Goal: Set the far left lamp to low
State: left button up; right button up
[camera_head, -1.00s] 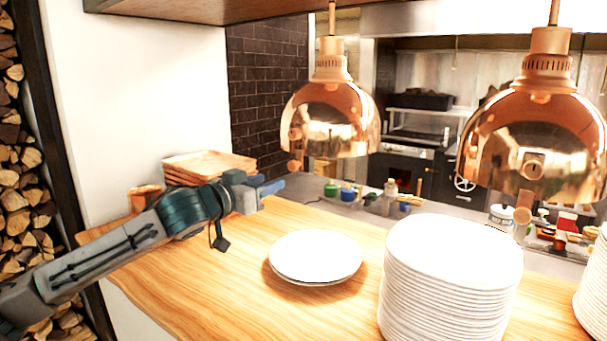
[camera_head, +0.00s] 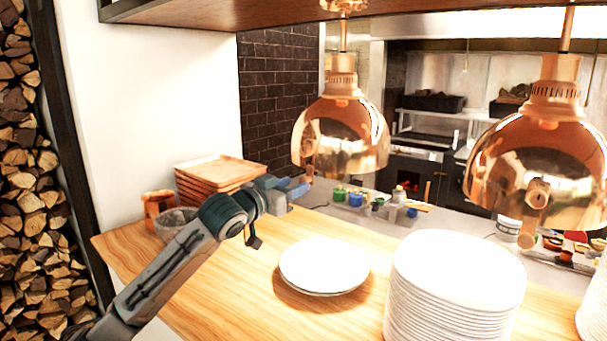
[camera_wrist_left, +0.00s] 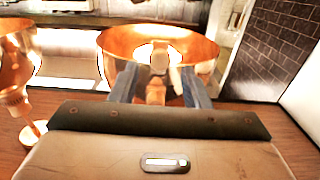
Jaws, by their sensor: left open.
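The far left lamp (camera_head: 340,140) is a shiny copper dome hanging from a rod at the centre of the head view. A small copper-coloured knob (camera_head: 307,174) shows at its lower left rim. My left gripper (camera_head: 299,187) is open, just beside and below this knob. In the left wrist view the lamp (camera_wrist_left: 190,44) spans the top middle, and the knob (camera_wrist_left: 156,91) shows between the two open fingers of my left gripper (camera_wrist_left: 158,86). I cannot tell whether the fingers touch it. The knob's setting cannot be read. My right gripper is not in view.
A second copper lamp (camera_head: 545,160) hangs at the right.

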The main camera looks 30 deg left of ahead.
aim_at(302, 182)
pick_arm(q)
jog(key=w, duration=0.1)
jog(key=w+p, duration=0.1)
jog(key=w, duration=0.1)
jog(key=shift+w+d+r, duration=0.1)
jog(key=shift+r, duration=0.1)
jog(key=shift+w+d+f+p, duration=0.15)
jog(key=shift+w+p, duration=0.4)
jog(key=shift+w, duration=0.3)
jog(key=shift+c, duration=0.2)
grip_shut()
notch_tip(302, 182, down, 9)
jog(key=b, duration=0.4)
